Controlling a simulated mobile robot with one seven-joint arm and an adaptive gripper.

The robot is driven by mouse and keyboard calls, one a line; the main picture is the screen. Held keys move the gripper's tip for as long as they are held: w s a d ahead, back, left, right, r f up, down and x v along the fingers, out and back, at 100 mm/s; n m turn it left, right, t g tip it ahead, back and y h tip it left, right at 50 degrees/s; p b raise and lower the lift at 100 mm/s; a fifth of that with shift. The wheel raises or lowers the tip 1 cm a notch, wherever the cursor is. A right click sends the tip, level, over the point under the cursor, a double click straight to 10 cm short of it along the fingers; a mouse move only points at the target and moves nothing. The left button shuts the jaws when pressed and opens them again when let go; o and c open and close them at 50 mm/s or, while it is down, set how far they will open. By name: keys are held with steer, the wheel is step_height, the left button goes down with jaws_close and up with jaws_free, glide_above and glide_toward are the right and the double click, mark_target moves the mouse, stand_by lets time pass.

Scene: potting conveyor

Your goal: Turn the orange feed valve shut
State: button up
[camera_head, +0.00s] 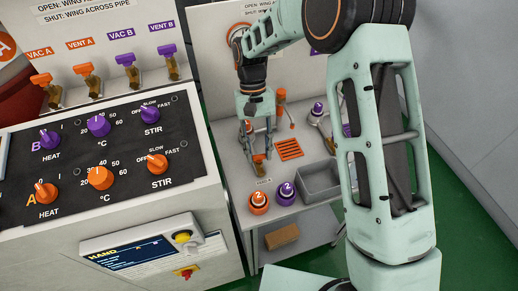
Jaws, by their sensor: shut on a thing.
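The orange feed valve (259,159) is low at the back bench, left of an orange grate, with a small label on the bench in front of it. Only part of its orange wing and brass-coloured body shows. My gripper (259,153) reaches down over it from above, with its fingers around the orange wing, shut on it. The fingers partly hide the wing, so I cannot tell its exact angle to the pipe. A sign behind my arm reads partly "open: wing" and "shut: wing across pipe".
An orange grate (289,149), a grey bin (319,181), an orange-topped container (259,202) and a purple-topped one (287,193) are close by. The control panel (105,148), with knobs and several wing valves above it, stands left. A brown block (282,237) lies on the lower shelf.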

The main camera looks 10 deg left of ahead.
steer(key=shift+n, duration=0.6)
steer(key=shift+h, duration=0.3)
steer(key=o, duration=1.2)
steer(key=shift+c, duration=0.2)
steer(key=v, duration=1.2)
steer(key=shift+s, duration=0.2)
steer(key=shift+r, duration=0.15)
